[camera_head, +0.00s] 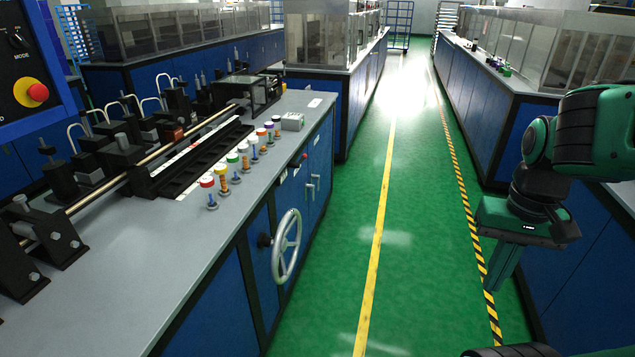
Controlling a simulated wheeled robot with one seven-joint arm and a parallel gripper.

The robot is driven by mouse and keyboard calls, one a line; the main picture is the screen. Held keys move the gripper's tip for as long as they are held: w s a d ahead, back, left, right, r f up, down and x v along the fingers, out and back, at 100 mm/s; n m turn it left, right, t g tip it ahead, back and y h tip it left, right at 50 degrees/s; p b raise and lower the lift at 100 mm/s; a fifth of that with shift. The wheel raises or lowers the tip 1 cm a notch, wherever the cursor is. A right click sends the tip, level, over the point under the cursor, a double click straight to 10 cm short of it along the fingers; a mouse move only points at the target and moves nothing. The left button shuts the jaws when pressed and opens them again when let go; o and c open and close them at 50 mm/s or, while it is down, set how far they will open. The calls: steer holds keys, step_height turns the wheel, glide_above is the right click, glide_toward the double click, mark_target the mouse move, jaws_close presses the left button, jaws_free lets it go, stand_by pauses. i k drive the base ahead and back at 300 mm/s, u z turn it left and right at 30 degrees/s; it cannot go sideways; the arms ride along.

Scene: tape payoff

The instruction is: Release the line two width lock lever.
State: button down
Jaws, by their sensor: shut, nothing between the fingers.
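I cannot tell which part is the line two width lock lever; no line label is readable. The nearest machine bench (130,270) on the left carries a row of black blocks with a long brass-coloured rod (97,195) through them. Pale bent loops (108,110) stand behind the rod. A silver handwheel (287,246) is on the bench's blue side panel. My gripper (492,288) is at the right, pointing down over the aisle, well apart from the bench. Its fingers are together, with nothing between them.
Several small posts with coloured caps (208,183) line the bench top. A control panel with a red button (37,92) hangs at upper left. The green aisle floor (420,250) is clear between this bench and the blue cabinets (590,235) on the right.

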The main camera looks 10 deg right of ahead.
mark_target(302, 161)
steer(key=k, duration=0.6)
steer(key=z, duration=0.35)
steer(key=i, duration=2.05)
steer(key=u, duration=0.55)
